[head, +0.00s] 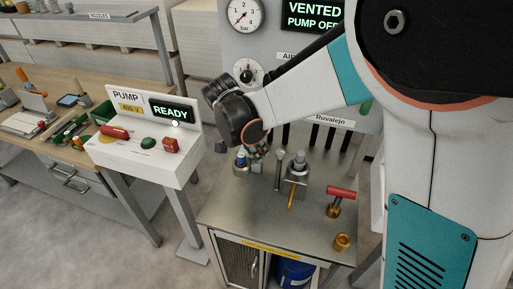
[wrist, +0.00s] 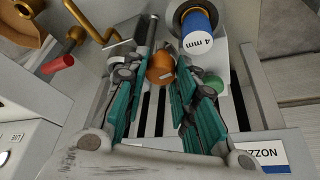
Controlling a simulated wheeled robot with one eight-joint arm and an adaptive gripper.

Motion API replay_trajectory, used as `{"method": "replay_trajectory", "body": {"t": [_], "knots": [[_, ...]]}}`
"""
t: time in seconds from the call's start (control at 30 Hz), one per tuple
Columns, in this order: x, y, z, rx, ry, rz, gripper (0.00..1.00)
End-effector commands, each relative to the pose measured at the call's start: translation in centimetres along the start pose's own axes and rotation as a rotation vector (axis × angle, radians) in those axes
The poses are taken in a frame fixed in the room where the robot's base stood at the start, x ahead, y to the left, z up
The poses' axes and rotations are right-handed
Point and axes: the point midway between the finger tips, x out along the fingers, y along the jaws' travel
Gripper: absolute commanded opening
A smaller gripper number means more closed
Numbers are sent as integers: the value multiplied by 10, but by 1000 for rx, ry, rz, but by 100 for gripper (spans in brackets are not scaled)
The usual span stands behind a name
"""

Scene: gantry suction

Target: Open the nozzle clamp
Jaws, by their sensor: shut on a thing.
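My gripper (wrist: 166,64) has its two teal fingers on either side of an orange round knob (wrist: 160,70) in the wrist view, and is shut on it. The knob seems to belong to the nozzle clamp, but its joint is hidden. A blue nozzle marked 4 mm (wrist: 197,32) sits in a round grey holder just beyond the right finger. In the head view my gripper (head: 258,151) reaches down over the steel bench, beside the nozzle holder (head: 241,163). The fingertips and knob are small and partly hidden there.
On the steel bench (head: 250,215) stand a thin post (head: 279,168), a grey fixture (head: 298,166) with a brass rod, a red-handled valve (head: 340,194) and a brass fitting (head: 342,242). The pump box (head: 150,160) reads READY. The bench's front left is clear.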

Motion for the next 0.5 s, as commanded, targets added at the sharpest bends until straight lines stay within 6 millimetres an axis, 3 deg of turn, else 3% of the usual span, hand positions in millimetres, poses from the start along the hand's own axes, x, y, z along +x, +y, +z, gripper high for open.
{"method": "replay_trajectory", "body": {"t": [0.37, 0.4, 0.5], "knots": [[0, 0, 1, 4, -1, 2, 2], [0, 0, 1, 3, -1, 1, 30], [0, 0, 0, 3, 0, 1, 34]]}}
